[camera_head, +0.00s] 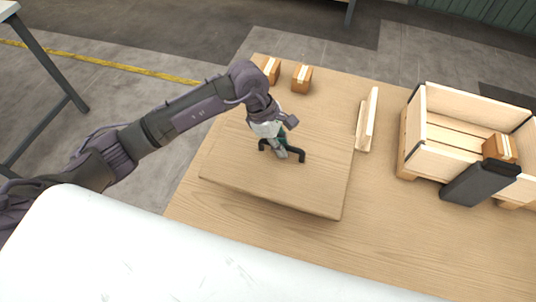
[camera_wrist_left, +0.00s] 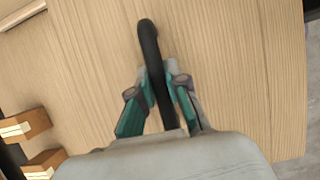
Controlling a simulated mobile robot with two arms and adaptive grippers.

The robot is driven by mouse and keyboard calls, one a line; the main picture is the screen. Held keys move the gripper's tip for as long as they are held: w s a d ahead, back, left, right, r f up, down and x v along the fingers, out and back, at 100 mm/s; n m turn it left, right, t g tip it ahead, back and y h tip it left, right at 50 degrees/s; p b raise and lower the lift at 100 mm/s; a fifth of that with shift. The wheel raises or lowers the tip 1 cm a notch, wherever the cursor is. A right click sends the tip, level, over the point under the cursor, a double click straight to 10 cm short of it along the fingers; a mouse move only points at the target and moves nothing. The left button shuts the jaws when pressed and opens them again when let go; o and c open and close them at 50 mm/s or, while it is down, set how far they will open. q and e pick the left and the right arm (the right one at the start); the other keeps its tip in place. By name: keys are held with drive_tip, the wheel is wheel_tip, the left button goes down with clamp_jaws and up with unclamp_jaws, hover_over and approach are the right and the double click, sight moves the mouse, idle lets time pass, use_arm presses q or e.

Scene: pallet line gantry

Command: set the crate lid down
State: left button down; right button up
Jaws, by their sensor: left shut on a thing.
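The crate lid (camera_head: 235,178) is a flat, light wooden board with a black bar handle (camera_head: 296,155) on top. It is over the left part of the wooden table, and I cannot tell whether it touches the table top. My left gripper (camera_head: 281,151) is shut on the handle from above. In the left wrist view the handle (camera_wrist_left: 149,42) runs between the green-padded fingers of the left gripper (camera_wrist_left: 157,92). The open wooden crate (camera_head: 440,129) stands at the right, with a small brown box (camera_head: 500,148) at its right side. My right gripper is not in view.
Two small brown boxes (camera_head: 302,78) (camera_head: 270,69) stand behind the lid. A pale wooden piece (camera_head: 368,120) stands between lid and crate. A dark grey block (camera_head: 480,183) is at the crate's front.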

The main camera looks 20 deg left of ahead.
sight(261, 154)
use_arm(q)
drive_tip(key=a, duration=0.1)
drive_tip(key=s+a+f, duration=0.1)
drive_tip(key=a+f, duration=0.1)
drive_tip(key=a, duration=0.1)
drive_tip(key=shift+s+f+p, duration=0.25)
drive_tip(key=shift+p, duration=0.1)
wheel_tip(261, 154, down, 4)
drive_tip(key=shift+f, duration=0.1)
drive_tip(key=c, duration=1.2)
unclamp_jaws()
drive_tip(key=shift+o, duration=0.2)
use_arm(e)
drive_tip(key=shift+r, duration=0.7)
use_arm(q)
drive_tip(key=b+v, duration=0.1)
drive_tip(key=v, duration=1)
drive_tip(key=shift+a+r, duration=0.25)
drive_tip(key=shift+r, duration=0.3)
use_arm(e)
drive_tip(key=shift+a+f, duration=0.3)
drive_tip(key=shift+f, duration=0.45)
